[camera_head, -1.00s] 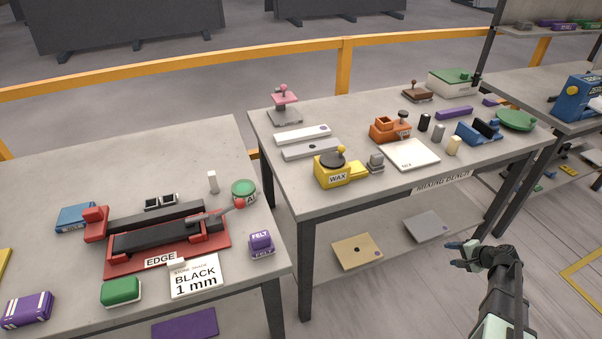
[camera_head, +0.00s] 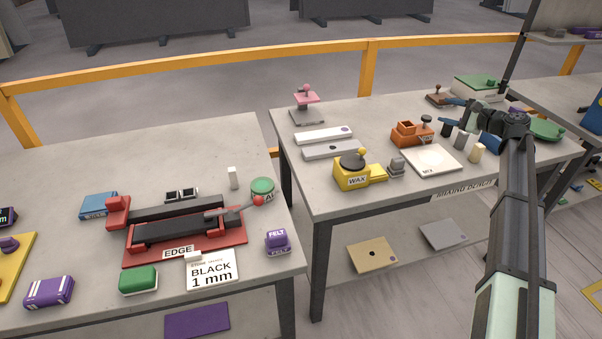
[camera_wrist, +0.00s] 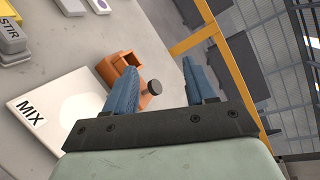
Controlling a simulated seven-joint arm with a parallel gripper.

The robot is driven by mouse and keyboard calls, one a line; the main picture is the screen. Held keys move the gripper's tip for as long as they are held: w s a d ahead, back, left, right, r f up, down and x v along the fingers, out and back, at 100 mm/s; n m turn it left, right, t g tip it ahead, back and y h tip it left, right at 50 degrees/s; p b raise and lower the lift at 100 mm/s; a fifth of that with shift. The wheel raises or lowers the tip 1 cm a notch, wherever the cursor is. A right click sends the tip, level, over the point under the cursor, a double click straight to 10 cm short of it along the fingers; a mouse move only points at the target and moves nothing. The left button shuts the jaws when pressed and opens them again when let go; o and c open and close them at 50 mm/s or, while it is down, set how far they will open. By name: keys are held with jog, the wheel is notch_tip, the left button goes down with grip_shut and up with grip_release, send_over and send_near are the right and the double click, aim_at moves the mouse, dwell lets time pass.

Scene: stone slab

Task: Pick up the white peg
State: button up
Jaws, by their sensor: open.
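Two pale pegs stand upright in the head view. A white peg (camera_head: 233,177) is on the left table beside a green-topped tin, and a cream-white peg (camera_head: 477,152) is on the right bench, in a row with a grey peg (camera_head: 460,139) and a dark peg (camera_head: 447,129). My gripper (camera_head: 458,110) is above the back of the right bench, near this row and far from the left table. In the wrist view my gripper (camera_wrist: 158,86) has its two blue fingers apart with nothing held. Neither pale peg shows in the wrist view.
An orange holder (camera_head: 408,134) and the white MIX plate (camera_head: 432,161) lie near the pegs; the holder also shows in the wrist view (camera_wrist: 118,72). A yellow WAX box (camera_head: 352,174) is further left. A gap separates the tables.

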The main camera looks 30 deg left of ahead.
jog(key=s+a+f+g, duration=0.1)
jog(key=s+a+g, duration=0.15)
jog(key=a, duration=0.55)
jog(key=s+a+f+g, duration=0.1)
jog(key=s+a+g, duration=0.1)
jog(key=s+a, duration=0.35)
jog(key=n+g+h, duration=0.2)
jog(key=g+h, duration=0.2)
jog(key=g, duration=0.8)
send_near(233, 178)
jog(key=x, duration=0.3)
jog(key=r+x, duration=0.1)
jog(key=x, duration=0.1)
jog(key=shift+w+a, duration=0.15)
jog(key=shift+a, duration=0.3)
jog(key=shift+w+f+x, duration=0.1)
jog(key=shift+x, duration=1.55)
jog(key=shift+w+f+x, duration=0.1)
jog(key=shift+f+x, duration=0.05)
jog(key=shift+x, duration=1.45)
grip_shut()
